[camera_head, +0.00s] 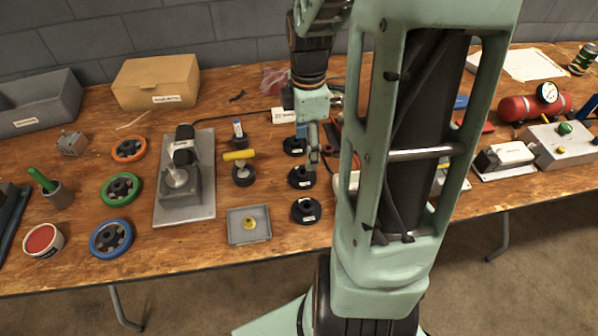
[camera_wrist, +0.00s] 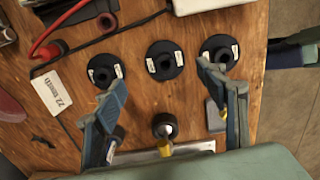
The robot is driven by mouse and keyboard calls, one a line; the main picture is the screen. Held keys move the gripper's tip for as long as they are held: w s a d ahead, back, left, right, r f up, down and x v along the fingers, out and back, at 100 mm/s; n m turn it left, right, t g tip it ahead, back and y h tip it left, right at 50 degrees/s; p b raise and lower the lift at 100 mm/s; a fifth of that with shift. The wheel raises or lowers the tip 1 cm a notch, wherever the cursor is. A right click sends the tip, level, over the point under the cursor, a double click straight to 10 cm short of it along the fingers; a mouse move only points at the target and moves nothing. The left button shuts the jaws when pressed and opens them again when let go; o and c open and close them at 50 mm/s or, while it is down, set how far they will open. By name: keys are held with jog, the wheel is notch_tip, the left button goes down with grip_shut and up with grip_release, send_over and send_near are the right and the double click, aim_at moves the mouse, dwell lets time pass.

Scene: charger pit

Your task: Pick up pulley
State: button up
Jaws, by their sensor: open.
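Three black pulley-like discs with raised hubs and small white labels stand in a row: a rear disc (camera_head: 294,147), a middle disc (camera_head: 300,178) and a front disc (camera_head: 306,211). The label text is too small to read. In the wrist view the rear disc (camera_wrist: 103,71), middle disc (camera_wrist: 165,69) and front disc (camera_wrist: 222,46) run left to right. My gripper (camera_head: 312,168) is open and empty above the row. In the wrist view my gripper (camera_wrist: 161,75) has the middle disc between its fingertips; they overlap edges of the outer discs.
A yellow-handled tool (camera_head: 240,157) and a grey tray (camera_head: 249,238) stand left of the row. Orange (camera_head: 129,149), green (camera_head: 121,190) and blue (camera_head: 111,238) wheels lie farther left. A red cable (camera_wrist: 44,38) and white labelled box (camera_wrist: 52,92) lie near the rear disc.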

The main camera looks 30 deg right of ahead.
aim_at(304, 169)
notch_tip(304, 169, down, 3)
jog(key=shift+f, duration=0.1)
jog(key=f, duration=0.1)
jog(key=f+b, duration=0.1)
jog(key=f, duration=0.1)
jog(key=f+b, duration=0.1)
jog(key=shift+s+a+f, duration=0.15)
jog(key=shift+s+a, duration=0.15)
jog(key=shift+a, duration=0.05)
jog(key=shift+f, duration=0.4)
jog(key=c, duration=1.4)
jog(key=shift+o, duration=0.2)
jog(key=shift+w+r, duration=0.1)
jog(key=shift+r, duration=0.05)
